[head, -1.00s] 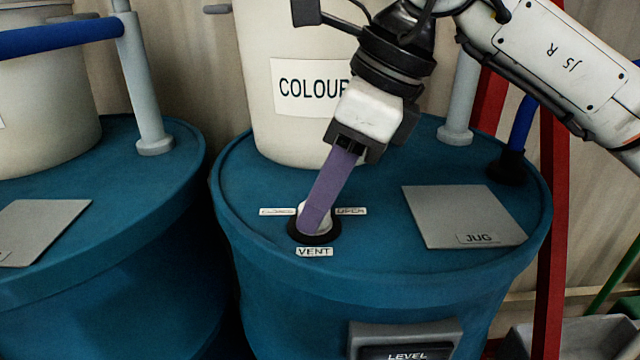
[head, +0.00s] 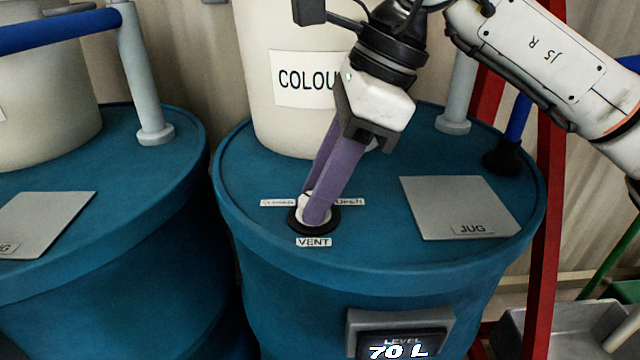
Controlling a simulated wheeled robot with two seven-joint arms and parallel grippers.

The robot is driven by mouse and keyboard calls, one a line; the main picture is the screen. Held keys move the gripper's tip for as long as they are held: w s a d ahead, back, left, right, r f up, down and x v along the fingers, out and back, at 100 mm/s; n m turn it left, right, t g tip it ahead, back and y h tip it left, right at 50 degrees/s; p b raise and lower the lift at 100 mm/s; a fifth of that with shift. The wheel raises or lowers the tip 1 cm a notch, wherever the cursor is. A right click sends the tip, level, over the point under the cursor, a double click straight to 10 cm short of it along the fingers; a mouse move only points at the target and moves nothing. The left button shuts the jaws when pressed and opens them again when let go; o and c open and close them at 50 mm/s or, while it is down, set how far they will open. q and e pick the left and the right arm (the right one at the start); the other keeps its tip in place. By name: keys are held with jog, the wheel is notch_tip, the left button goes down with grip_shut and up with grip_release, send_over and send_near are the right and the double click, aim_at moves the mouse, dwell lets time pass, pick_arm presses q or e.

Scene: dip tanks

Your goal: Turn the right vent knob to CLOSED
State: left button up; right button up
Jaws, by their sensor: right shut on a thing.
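The vent knob is a pale knob (head: 309,206) on a black round base on top of the right blue tank (head: 250,240). A VENT label (head: 314,242) is in front of it, a CLOSED label (head: 277,203) to its left and an OPEN label (head: 350,202) to its right. My right gripper (head: 311,208) reaches down from the upper right, its two purple fingers shut on the knob. The fingers hide much of the knob, so I cannot tell which label it points to. My left gripper is not in view.
A cream COLOUR container (head: 262,45) stands behind the knob. A grey JUG plate (head: 455,200) lies to the right. A level display (head: 400,345) on the tank front reads 70 L. Another blue tank (head: 90,270) stands at left, and a red post (head: 546,200) at right.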

jog(key=o, duration=1.1)
jog(key=shift+c, duration=0.2)
jog(key=v, duration=1)
jog(key=shift+r+p, duration=0.15)
jog(key=shift+p, duration=0.25)
jog(key=shift+d, duration=0.1)
